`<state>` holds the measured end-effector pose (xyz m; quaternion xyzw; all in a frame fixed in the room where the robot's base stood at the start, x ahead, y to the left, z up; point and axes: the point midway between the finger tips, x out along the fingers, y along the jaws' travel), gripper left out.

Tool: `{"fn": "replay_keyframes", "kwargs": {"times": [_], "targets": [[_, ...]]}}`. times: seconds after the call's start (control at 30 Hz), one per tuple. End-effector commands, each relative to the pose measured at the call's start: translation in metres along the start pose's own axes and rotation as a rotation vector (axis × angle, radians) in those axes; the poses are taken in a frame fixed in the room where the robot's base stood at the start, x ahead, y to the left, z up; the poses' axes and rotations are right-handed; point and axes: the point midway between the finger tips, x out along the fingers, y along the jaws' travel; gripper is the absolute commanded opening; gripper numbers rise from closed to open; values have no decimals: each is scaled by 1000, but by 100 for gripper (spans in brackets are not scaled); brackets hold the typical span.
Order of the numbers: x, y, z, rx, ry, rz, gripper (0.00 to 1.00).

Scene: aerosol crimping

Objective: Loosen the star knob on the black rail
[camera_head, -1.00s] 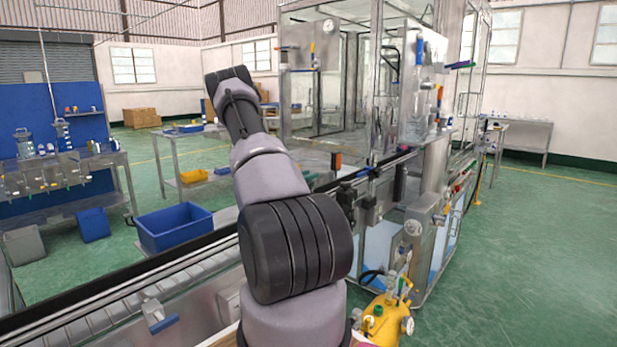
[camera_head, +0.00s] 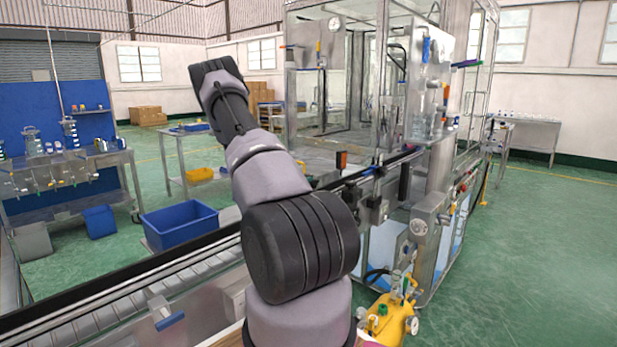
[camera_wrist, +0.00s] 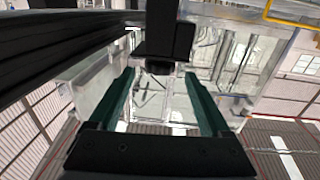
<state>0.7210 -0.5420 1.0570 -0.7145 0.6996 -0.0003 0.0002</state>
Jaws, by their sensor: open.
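The black rail (camera_head: 130,278) runs along the conveyor's edge in the head view. In the wrist view a thick black rail (camera_wrist: 60,52) crosses the upper left, with a dark block (camera_wrist: 165,35) beside it. A small dark piece (camera_wrist: 183,67) shows under the block; I cannot tell whether it is the star knob. My gripper (camera_wrist: 159,74) shows in the wrist view with two green fingers apart and nothing visibly held between them. The block lies ahead of the fingertips, near the middle of the picture. In the head view my gripper is not visible.
The glass-walled machine (camera_head: 345,100) stands beyond the conveyor (camera_head: 150,297). A blue bin (camera_head: 180,226) is left of the conveyor, and a yellow unit (camera_head: 388,318) stands at its right. Green floor (camera_head: 540,250) is open on the right.

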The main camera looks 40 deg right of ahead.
Motion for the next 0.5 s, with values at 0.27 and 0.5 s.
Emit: {"fn": "replay_keyframes", "kwargs": {"times": [0.27, 0.5], "targets": [[-29, 0, 0, 0, 0, -1, 82], [-30, 0, 0, 0, 0, 0, 82]]}}
